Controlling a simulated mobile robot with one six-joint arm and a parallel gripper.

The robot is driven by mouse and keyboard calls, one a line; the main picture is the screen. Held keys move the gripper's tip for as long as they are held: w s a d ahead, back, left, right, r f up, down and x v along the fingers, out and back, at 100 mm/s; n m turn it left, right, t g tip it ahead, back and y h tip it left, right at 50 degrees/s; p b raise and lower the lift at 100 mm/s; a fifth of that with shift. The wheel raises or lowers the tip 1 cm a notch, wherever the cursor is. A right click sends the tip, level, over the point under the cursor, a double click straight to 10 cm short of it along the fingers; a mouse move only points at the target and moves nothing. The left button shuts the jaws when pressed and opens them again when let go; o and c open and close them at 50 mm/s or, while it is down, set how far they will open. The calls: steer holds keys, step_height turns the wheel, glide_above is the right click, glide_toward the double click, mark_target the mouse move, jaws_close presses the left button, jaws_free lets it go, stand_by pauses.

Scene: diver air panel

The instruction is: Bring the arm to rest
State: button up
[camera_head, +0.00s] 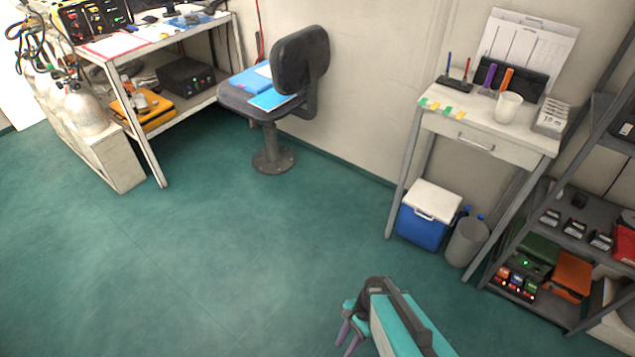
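My arm shows at the bottom of the head view, a teal link with a dark joint. My gripper (347,332) is at the end of it, with two purple-grey fingers pointing down over the green floor (200,260). A gap shows between the fingers and I see nothing held there. The gripper is apart from all furniture. The rest of the arm is cut off by the bottom edge.
A workbench (150,130) with gas cylinders (85,112) stands at the left. A chair (290,80) holds blue folders. The middle floor is clear.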

steer(key=s+d+r+n+h, duration=0.1)
steer(key=s+d+n+h, duration=0.3)
steer(key=d+n, duration=0.4)
steer(key=shift+r+n+g, duration=0.25)
steer(key=shift+n+g, duration=0.05)
steer(key=shift+n, duration=2.1)
steer(key=shift+d, duration=0.1)
